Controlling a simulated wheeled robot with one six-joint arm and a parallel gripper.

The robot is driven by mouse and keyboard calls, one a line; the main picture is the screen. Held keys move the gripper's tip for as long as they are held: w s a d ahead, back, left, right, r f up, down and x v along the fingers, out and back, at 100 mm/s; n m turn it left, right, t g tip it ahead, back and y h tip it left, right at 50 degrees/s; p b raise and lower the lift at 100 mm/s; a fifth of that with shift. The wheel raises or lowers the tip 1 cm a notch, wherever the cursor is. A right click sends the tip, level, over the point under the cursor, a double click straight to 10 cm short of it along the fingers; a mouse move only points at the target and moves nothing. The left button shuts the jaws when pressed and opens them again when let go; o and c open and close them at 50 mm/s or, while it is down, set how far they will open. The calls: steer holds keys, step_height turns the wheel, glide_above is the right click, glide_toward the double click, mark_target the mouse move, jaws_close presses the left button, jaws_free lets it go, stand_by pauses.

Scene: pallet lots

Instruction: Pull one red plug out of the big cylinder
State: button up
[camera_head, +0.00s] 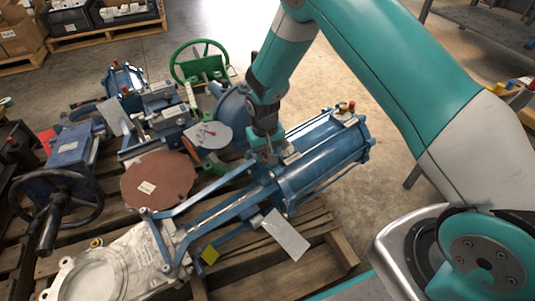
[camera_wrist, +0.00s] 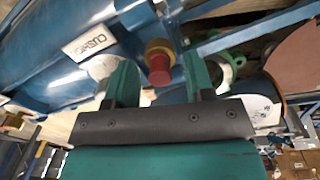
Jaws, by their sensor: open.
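The big cylinder (camera_head: 322,160) is blue and lies across the pallet in the head view. It also shows in the wrist view (camera_wrist: 50,55), with a white label. A red plug (camera_wrist: 159,70) with a brass collar (camera_wrist: 158,47) projects from it in the wrist view. My gripper (camera_wrist: 157,60) is open, its green fingers on either side of the plug in the picture. I cannot tell whether they touch it. In the head view my gripper (camera_head: 270,155) is over the cylinder's near end, hiding this plug. Another red plug (camera_head: 351,106) shows at the cylinder's far end.
A round brown plate (camera_head: 158,180), a green handwheel (camera_head: 196,62) and blue valves crowd the pallet to the left. Blue frame bars (camera_head: 215,190) run beside the cylinder's near end. White tags (camera_head: 286,236) hang there. Open concrete floor (camera_head: 375,205) lies to the right.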

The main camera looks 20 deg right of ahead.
mark_target(267, 152)
jaws_close()
steer(key=shift+r, duration=0.1)
steer(key=shift+a+r+p, duration=0.2)
steer(key=shift+r+p, duration=2.45)
steer(key=shift+r, duration=0.25)
steer(key=shift+d, duration=0.1)
